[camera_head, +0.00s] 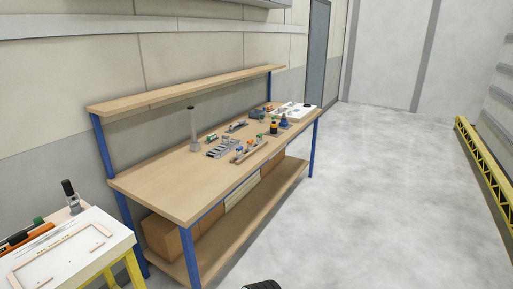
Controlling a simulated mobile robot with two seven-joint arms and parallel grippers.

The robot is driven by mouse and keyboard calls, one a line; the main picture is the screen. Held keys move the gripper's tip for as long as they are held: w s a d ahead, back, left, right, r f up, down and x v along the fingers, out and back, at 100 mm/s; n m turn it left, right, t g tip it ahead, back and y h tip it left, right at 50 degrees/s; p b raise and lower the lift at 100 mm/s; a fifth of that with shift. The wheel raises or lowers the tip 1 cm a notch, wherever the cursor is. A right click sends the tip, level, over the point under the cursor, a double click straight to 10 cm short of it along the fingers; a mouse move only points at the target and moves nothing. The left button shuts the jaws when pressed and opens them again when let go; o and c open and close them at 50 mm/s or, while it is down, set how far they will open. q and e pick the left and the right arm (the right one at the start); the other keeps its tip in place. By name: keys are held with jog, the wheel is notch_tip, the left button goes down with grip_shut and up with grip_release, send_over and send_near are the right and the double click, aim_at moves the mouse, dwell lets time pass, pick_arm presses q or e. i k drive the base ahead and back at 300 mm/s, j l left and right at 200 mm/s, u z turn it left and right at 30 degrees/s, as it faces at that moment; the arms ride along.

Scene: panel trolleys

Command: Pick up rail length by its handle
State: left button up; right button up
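Neither of my grippers shows in the head view. A wooden workbench (160,184) with blue legs stands left of centre, some way off. On its top lie several small items, too small to identify surely. One is a grey slotted piece (222,148). A narrow strip (250,151) with small orange, green and grey parts lies to its right. A small dark grey piece (236,127) lies behind. I cannot tell which of these is the rail length, and no handle on it can be made out.
A grey upright cylinder (194,130) stands on the bench, with a white board (294,112) at its far end. A white-topped stand (100,258) is near left. A yellow rail (484,165) lies far right.

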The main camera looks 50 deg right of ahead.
aim_at(220, 150)
jog(key=z, duration=1.6)
jog(key=i+l+z, duration=0.15)
jog(key=z, duration=0.25)
jog(key=i+z, duration=0.45)
jog(key=i, duration=3.2)
jog(key=i+u, duration=0.15)
jog(key=i, duration=0.3)
jog(key=i+l+u, duration=0.15)
jog(key=i, duration=0.25)
jog(key=i+l+u, duration=0.15)
jog(key=i, duration=0.3)
jog(key=u, duration=1.75)
